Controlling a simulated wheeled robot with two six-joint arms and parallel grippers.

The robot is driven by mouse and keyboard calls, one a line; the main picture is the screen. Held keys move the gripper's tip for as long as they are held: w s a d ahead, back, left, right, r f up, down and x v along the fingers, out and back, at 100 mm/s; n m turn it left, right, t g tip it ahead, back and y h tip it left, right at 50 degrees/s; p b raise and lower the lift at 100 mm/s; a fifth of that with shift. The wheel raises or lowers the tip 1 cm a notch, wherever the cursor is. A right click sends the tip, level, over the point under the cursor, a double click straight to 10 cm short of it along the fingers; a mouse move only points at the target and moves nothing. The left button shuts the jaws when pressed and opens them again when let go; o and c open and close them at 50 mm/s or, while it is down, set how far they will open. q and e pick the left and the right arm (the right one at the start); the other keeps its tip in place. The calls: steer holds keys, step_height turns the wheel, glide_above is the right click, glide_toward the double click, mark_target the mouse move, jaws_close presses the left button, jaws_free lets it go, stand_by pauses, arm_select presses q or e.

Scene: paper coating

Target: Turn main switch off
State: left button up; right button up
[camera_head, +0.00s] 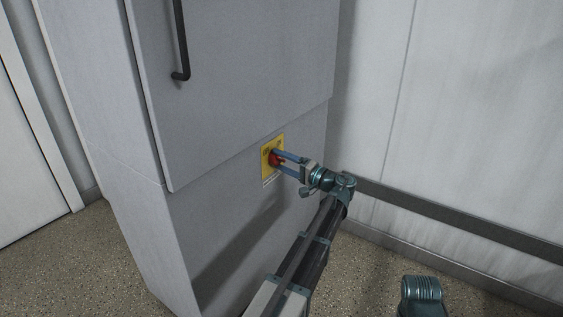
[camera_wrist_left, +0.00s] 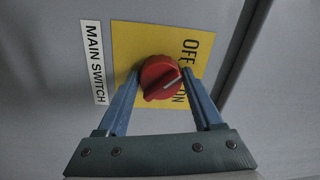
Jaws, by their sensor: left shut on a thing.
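The red main switch knob (camera_head: 275,159) sits on a yellow plate (camera_head: 267,148) on the front of a grey cabinet. The left wrist view shows the knob (camera_wrist_left: 158,72) close up, with OFF and ON printed on the plate (camera_wrist_left: 140,38) beside it. The white mark on the knob points right, between the two words. My left gripper (camera_head: 279,158) is shut on the knob, with one blue finger on each side of it. A white label (camera_wrist_left: 94,62) reading MAIN SWITCH is next to the plate. My right gripper is not in view.
The grey cabinet (camera_head: 230,90) has an upper door with a black handle (camera_head: 181,45). A pale wall (camera_head: 480,110) with a dark rail (camera_head: 460,225) stands to the right. Speckled floor (camera_head: 95,255) is open at the lower left.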

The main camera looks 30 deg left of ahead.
arm_select(q)
steer(key=o, duration=1.4)
steer(key=shift+c, duration=0.2)
steer(key=shift+d, duration=0.1)
steer(key=s+d+f+b, duration=0.1)
steer(key=d, duration=1.2)
steer(key=shift+d, duration=0.3)
